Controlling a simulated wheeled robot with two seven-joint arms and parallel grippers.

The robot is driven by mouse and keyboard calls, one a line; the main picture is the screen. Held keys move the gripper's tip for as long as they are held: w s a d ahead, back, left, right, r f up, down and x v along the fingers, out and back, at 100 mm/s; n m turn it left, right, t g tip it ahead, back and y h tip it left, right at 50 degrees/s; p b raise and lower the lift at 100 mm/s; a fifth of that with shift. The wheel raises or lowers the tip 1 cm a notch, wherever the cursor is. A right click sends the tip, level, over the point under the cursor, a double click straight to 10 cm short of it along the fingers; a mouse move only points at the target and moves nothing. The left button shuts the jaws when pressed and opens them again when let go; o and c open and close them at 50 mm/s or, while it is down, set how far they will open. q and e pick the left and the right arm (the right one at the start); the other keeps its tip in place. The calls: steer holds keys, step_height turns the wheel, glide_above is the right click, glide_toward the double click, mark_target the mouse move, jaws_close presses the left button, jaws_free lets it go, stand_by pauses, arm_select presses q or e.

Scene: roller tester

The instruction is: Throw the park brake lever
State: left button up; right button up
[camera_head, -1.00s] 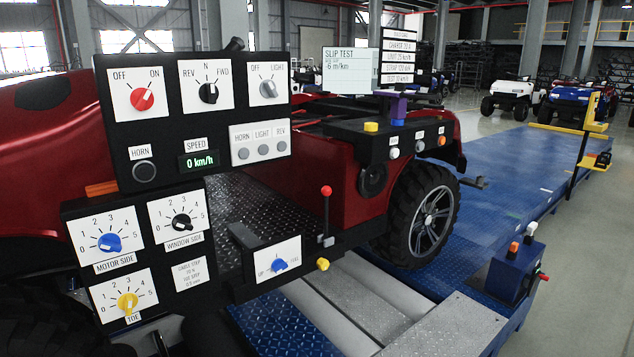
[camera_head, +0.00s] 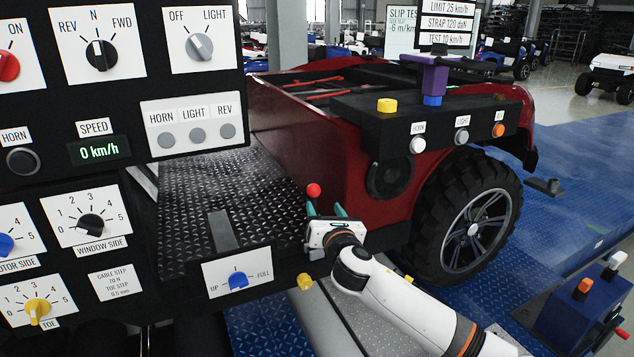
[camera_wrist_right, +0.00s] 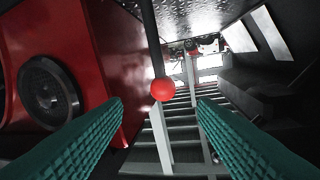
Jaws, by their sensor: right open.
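The lever with a red ball knob (camera_head: 313,190) stands at the edge of the diamond-plate floor, beside the red body; I take it as the park brake lever. In the head view my right gripper (camera_head: 325,208) is just below the ball, and its body hides most of the lever's shaft. In the right wrist view the red ball (camera_wrist_right: 163,90) lies between the teal fingertips of the open gripper (camera_wrist_right: 160,100), with clear gaps on both sides. The dark shaft runs up from the ball there. My left gripper is not in view.
A black panel with knobs (camera_head: 100,190) fills the left.

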mark_target(315, 194)
steer(key=w, duration=0.3)
steer(key=w+a+b, duration=0.1)
steer(key=w, duration=0.2)
steer(key=w+a+b, duration=0.1)
steer(key=w, duration=0.2)
steer(key=shift+w+a, duration=0.15)
steer(key=shift+w+a+r+b, duration=0.15)
steer(key=shift+w+b, duration=0.4)
steer(key=shift+w, duration=0.45)
